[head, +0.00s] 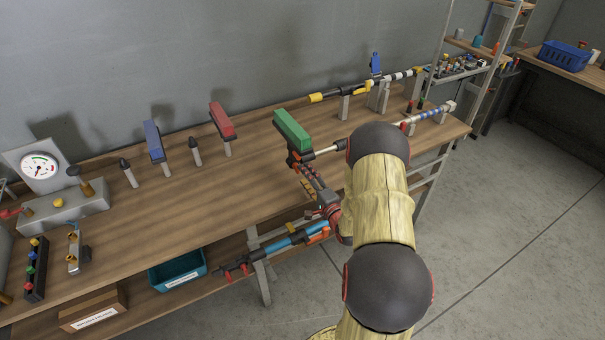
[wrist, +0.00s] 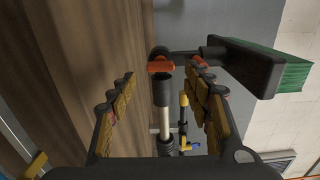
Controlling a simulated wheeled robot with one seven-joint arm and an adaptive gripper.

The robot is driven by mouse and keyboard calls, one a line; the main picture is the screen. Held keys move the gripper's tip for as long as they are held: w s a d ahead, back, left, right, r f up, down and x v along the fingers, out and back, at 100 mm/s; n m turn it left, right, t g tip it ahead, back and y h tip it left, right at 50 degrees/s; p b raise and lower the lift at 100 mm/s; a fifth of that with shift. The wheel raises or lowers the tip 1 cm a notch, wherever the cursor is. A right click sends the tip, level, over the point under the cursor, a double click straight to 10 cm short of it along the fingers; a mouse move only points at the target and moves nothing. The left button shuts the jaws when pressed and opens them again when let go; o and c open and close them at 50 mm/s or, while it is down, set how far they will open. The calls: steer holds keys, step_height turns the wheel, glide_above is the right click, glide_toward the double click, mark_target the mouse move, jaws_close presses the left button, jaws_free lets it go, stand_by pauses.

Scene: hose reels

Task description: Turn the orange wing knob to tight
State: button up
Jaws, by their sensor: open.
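The orange wing knob (wrist: 161,66) shows in the wrist view on a dark fitting at the end of a pale rod, just ahead of my fingertips and between them in the picture. My gripper (wrist: 163,74) is open, with a padded finger on either side and nothing held. The knob looks apart from both fingers; the remaining depth is hard to judge. A second small orange part (wrist: 198,62) shows near the right fingertip. In the head view my gripper (head: 304,172) is below the green block (head: 292,130) at the bench's front edge. I cannot make out the knob clearly there.
The green block's black mount stands close to my right finger in the wrist view. Red (head: 222,121) and blue (head: 154,141) blocks stand on the wooden bench (head: 190,205). A blue lance (head: 285,245) hangs below the bench edge. The floor at right is clear.

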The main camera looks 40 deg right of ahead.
steer(key=v, duration=0.9)
